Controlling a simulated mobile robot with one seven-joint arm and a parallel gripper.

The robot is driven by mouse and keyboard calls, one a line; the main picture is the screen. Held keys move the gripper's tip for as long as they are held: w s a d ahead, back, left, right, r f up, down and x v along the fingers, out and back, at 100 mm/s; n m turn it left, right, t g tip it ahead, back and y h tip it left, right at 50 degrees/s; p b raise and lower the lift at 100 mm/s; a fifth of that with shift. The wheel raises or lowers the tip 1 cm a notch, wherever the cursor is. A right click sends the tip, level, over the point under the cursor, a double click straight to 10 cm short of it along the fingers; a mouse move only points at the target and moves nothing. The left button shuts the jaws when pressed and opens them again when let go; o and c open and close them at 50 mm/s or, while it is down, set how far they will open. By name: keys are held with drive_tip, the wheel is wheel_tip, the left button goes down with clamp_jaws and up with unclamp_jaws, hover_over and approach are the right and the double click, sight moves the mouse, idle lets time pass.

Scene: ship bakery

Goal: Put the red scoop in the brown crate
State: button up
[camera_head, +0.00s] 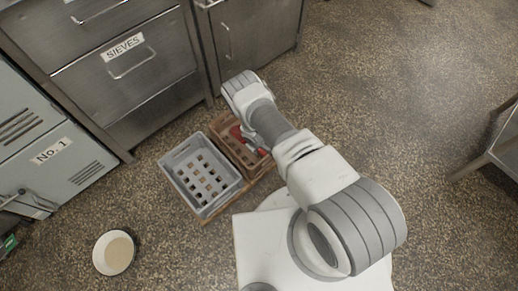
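Red parts of the scoop (236,132) show at the brown crate's opening, with another bit of red further right, close to my arm. My gripper (251,143) points down over the brown crate, at the red scoop. My arm covers the crate's right side and part of the scoop. The fingertips are too small and too hidden to show whether they hold the scoop or whether it rests on the crate's bottom.
The empty-looking grey crate (178,160) stands left of the brown one. A white bowl with pale contents (114,253) is on the floor at lower left. Steel cabinets (130,75) line the back, one labelled SIEVES. A metal stand (497,140) is at right. Speckled floor is clear at upper right.

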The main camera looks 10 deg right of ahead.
drive_tip(key=shift+o, duration=0.7)
drive_tip(key=shift+r, duration=0.15)
